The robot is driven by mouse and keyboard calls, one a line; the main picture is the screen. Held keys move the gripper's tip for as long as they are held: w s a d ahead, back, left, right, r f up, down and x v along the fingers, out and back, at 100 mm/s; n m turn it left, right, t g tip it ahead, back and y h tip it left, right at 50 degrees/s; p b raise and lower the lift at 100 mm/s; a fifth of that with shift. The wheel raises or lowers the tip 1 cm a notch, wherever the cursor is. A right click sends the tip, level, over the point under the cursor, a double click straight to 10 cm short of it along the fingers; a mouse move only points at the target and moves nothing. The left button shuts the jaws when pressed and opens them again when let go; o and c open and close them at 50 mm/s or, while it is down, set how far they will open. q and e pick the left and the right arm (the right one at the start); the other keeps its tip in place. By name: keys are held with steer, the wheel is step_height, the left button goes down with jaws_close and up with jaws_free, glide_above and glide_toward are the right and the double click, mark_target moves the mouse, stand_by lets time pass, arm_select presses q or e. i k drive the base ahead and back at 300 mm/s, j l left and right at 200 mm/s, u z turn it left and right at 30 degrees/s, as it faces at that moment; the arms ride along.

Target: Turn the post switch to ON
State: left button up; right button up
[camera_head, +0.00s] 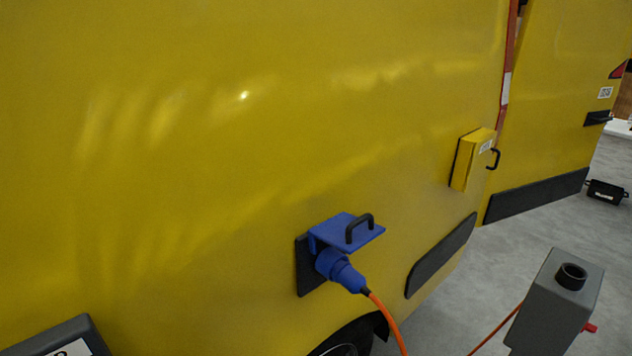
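A grey post (553,300) with a slanted top stands at the lower right of the head view. A round black socket or ring (571,276) sits on its top face. A small red part (590,328) sticks out from the post's right side. It may be the switch, but its position and any ON marking cannot be read from here. The lower part of the post is cut off by the frame. Neither of my grippers shows in this view.
A yellow vehicle (250,150) fills most of the view. A blue plug (340,270) with an orange cable (385,318) sits in its side under a raised blue flap (345,229). A yellow box (472,160) is on the panel. Grey floor (560,215) is open behind the post.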

mark_target(591, 328)
steer(key=l+z, duration=0.8)
steer(key=i+l+z, duration=0.1)
steer(key=l+z, duration=0.35)
steer(key=l, duration=0.1)
